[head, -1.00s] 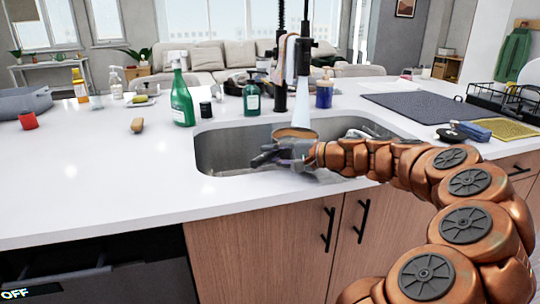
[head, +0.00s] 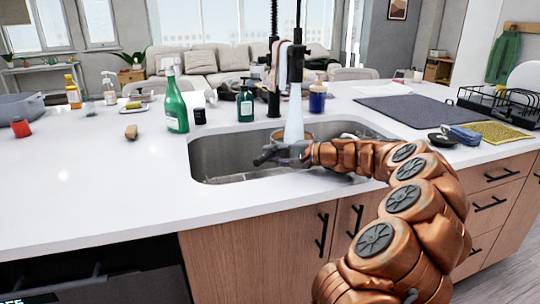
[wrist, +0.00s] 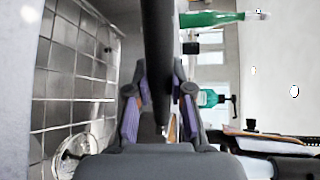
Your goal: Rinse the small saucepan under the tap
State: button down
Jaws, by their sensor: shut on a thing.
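The small saucepan (head: 279,135) shows a brownish rim over the sink (head: 225,150), mostly hidden by my gripper and the water. My gripper (head: 268,155) is in front of it, above the basin. In the wrist view my gripper (wrist: 158,108) is shut on a dark, long handle (wrist: 159,50) that passes between its fingers. The black tap (head: 295,65) stands behind the sink. A pale stream of water (head: 294,112) falls from it to the saucepan. Whether water enters the pan or strikes its rim is hard to tell.
Behind the sink stand a green spray bottle (head: 175,105), a green soap bottle (head: 246,102) and a blue bottle (head: 317,97). A dark mat (head: 405,108) and dish rack (head: 500,105) are at right. A clear round dish (wrist: 78,155) lies in the basin.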

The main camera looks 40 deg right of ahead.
aim_at(280, 151)
jog(key=shift+w+d+f+p, duration=0.2)
jog(key=shift+w+d, duration=0.4)
jog(key=shift+d, duration=0.1)
jog(key=shift+w+d+f+p, duration=0.15)
jog(key=shift+w+d+p, duration=0.05)
jog(key=shift+w+d, duration=0.45)
jog(key=shift+s, duration=0.1)
jog(key=shift+s+d, duration=0.15)
jog(key=shift+d, duration=0.05)
jog(key=shift+s+d, duration=0.25)
jog(key=shift+s+a, duration=0.1)
jog(key=shift+s, duration=0.05)
